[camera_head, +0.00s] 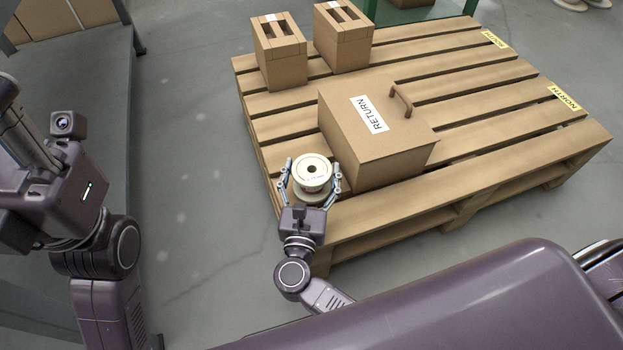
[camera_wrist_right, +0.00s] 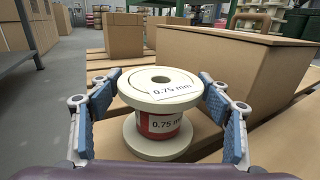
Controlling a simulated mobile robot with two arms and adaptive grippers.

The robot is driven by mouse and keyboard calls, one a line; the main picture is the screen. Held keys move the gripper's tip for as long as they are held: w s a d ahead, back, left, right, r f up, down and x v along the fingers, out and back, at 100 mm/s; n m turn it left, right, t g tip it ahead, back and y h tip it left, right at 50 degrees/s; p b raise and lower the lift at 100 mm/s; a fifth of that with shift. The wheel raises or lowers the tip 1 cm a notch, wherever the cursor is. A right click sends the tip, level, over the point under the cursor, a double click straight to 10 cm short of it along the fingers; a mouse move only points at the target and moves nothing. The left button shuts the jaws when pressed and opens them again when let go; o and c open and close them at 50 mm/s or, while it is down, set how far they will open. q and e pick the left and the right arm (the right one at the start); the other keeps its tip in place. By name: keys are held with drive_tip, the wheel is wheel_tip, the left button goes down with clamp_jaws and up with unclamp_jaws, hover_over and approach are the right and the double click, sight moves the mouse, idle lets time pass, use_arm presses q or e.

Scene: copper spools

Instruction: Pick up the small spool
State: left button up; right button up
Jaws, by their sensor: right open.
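A small spool (camera_head: 312,170) stands upright on the near corner of the wooden pallet. It has cream flanges, a red-brown middle and a label that reads 0.75 mm; it also shows in the right wrist view (camera_wrist_right: 162,88). My right gripper (camera_head: 313,174) is open, with one finger on each side of the spool. In the right wrist view its blue-padded fingers (camera_wrist_right: 161,98) flank the spool, and whether they touch it is hard to tell. My left arm shows at the left edge of the head view, but its fingers are not visible.
A RETURN box (camera_head: 378,132) with a handle stands close beside the spool on the pallet (camera_head: 500,104). Two smaller cartons (camera_head: 279,52) (camera_head: 343,37) stand at the pallet's far left. A grey table (camera_head: 75,90) is at the left. The pallet's right part is clear.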

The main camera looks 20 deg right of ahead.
sight(314, 155)
drive_tip(key=b+x, duration=0.1)
drive_tip(key=x, duration=0.4)
drive_tip(key=shift+r+b, duration=0.1)
drive_tip(key=shift+b, duration=0.3)
drive_tip(key=shift+c, duration=0.6)
drive_tip(key=c, duration=1.3)
